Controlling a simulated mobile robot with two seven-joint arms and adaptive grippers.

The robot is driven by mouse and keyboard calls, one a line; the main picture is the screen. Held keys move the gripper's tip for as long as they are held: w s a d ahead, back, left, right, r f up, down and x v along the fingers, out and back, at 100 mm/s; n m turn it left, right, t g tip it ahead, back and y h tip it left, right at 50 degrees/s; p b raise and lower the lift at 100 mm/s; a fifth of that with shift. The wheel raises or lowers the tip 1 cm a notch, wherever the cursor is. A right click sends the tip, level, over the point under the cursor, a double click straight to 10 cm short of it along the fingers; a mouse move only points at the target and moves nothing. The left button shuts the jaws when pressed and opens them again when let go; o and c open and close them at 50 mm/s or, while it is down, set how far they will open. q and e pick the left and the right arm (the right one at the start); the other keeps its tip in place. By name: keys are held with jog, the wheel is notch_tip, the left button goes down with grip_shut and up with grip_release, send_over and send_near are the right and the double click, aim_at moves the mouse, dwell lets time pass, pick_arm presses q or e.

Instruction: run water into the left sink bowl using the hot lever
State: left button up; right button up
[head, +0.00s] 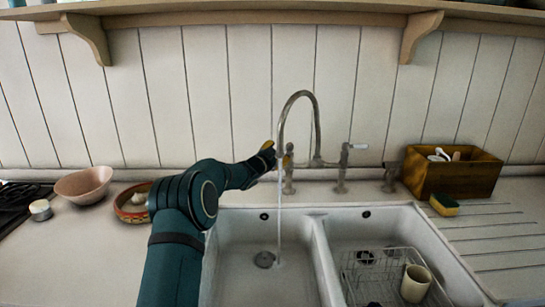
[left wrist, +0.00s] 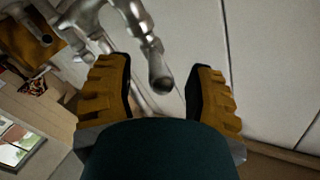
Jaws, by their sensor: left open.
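The metal tap (head: 316,125) has a tall curved spout whose end is over the left sink bowl (head: 235,250). A thin stream of water (head: 279,215) falls from it into that bowl near the drain. The right lever (head: 358,146) has a white handle pointing right. My left gripper (head: 270,152) is at the tap's left valve (head: 288,182) and hides most of its lever. In the left wrist view my left gripper (left wrist: 168,95) is open, with a metal part of the tap (left wrist: 160,72) between its yellow-padded fingers; contact cannot be told. My right gripper is out of view.
The right bowl (head: 375,228) holds a wire rack (head: 375,275) and a cream mug (head: 415,283). A wooden box (head: 455,178) and a sponge (head: 444,205) stand at right. A pink bowl (head: 84,185) and a patterned dish (head: 128,212) are at left. A shelf (head: 250,8) runs above.

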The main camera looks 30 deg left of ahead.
pick_arm(q)
jog(key=s, duration=1.2)
jog(key=shift+a, duration=0.1)
